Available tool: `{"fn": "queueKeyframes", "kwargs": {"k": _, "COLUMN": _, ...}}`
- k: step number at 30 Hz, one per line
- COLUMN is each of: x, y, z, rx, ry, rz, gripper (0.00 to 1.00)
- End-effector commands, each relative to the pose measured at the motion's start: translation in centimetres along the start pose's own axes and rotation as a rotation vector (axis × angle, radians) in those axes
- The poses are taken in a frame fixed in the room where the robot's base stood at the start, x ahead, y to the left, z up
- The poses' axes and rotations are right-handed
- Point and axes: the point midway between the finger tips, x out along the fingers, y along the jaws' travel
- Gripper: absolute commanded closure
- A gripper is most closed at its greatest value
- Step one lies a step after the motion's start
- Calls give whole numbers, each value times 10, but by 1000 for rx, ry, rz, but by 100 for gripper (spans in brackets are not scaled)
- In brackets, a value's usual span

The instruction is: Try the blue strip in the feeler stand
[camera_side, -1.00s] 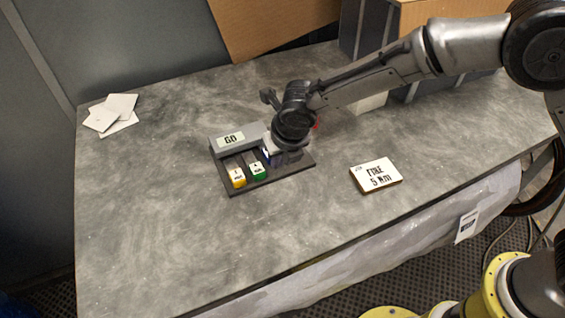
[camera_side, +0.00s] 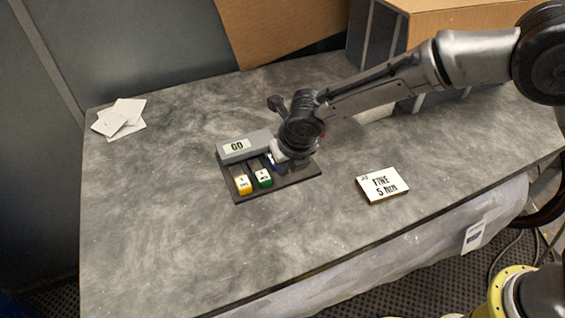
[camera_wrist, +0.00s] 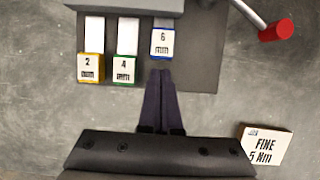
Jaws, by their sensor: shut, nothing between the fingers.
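The feeler stand is a dark base (camera_wrist: 204,72) with a grey block (camera_side: 244,146) at its back. The block carries a white GO label. The blue strip (camera_wrist: 163,43), marked 6, lies in the right slot, its end closer to the block than the other two; in the side view my wrist mostly covers it. The yellow strip (camera_wrist: 91,67), marked 2, and the green strip (camera_wrist: 125,66), marked 4, lie to its left. My gripper (camera_wrist: 160,73) is shut and empty, fingertips just in front of the blue strip's near end. I cannot tell whether they touch it.
A block reading FINE 5 Nm (camera_side: 382,184) lies right of the stand. A rod with a red end (camera_wrist: 276,30) lies beyond the base's right side. White cards (camera_side: 120,119) lie at the back left. Boxes (camera_side: 440,22) stand at the back right. The table's front is clear.

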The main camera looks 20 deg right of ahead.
Motion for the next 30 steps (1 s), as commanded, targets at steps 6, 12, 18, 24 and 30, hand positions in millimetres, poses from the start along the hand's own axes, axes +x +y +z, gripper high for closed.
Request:
{"fn": "queueKeyframes", "kwargs": {"k": 6, "x": -27, "y": 1, "z": -27, "rx": 0, "ry": -2, "rz": 3, "gripper": 100}}
{"fn": "queueKeyframes", "kwargs": {"k": 12, "x": -70, "y": 1, "z": -27, "rx": -1, "ry": 0, "rz": 2, "gripper": 100}}
{"fn": "queueKeyframes", "kwargs": {"k": 18, "x": -100, "y": 1, "z": -28, "rx": -2, "ry": 2, "rz": 0, "gripper": 100}}
{"fn": "queueKeyframes", "kwargs": {"k": 24, "x": -111, "y": 0, "z": -28, "rx": -1, "ry": 4, "rz": -1, "gripper": 100}}
{"fn": "queueKeyframes", "kwargs": {"k": 30, "x": -116, "y": -14, "z": -15, "rx": 37, "ry": -9, "rz": -3, "gripper": 100}}
